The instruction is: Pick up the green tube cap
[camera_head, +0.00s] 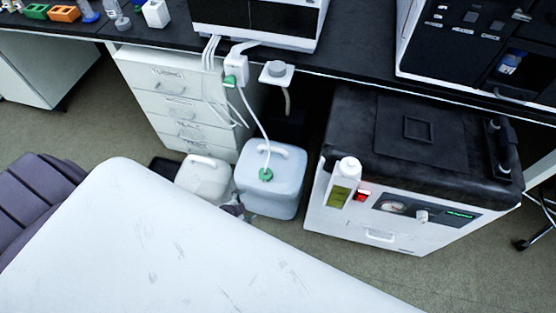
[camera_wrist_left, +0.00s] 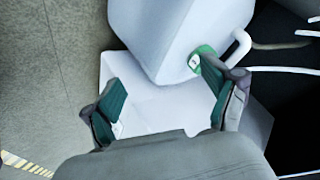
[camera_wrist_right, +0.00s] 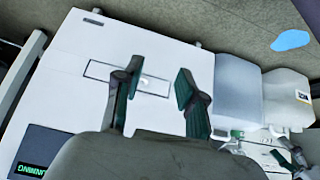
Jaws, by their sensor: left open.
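A round green cap (camera_head: 266,174) with a white tube running into it sits on the white container (camera_head: 270,195) below the bench. In the left wrist view a green cap (camera_wrist_left: 205,50) shows beside the tip of the right-hand finger; I cannot tell whether they touch. My left gripper (camera_wrist_left: 160,78) is open, with nothing between its fingers. In the head view only a small part of my left gripper (camera_head: 235,210) shows at the container's lower left, mostly hidden by my own white body. My right gripper (camera_wrist_right: 158,72) is open and empty over a white machine.
A second white container (camera_head: 204,178) stands left of the capped one. A white drawer unit (camera_head: 185,100) is behind them. A white machine with a black top (camera_head: 400,150) stands at the right. White tubes hang from the bench, with another green piece (camera_head: 230,81) among them.

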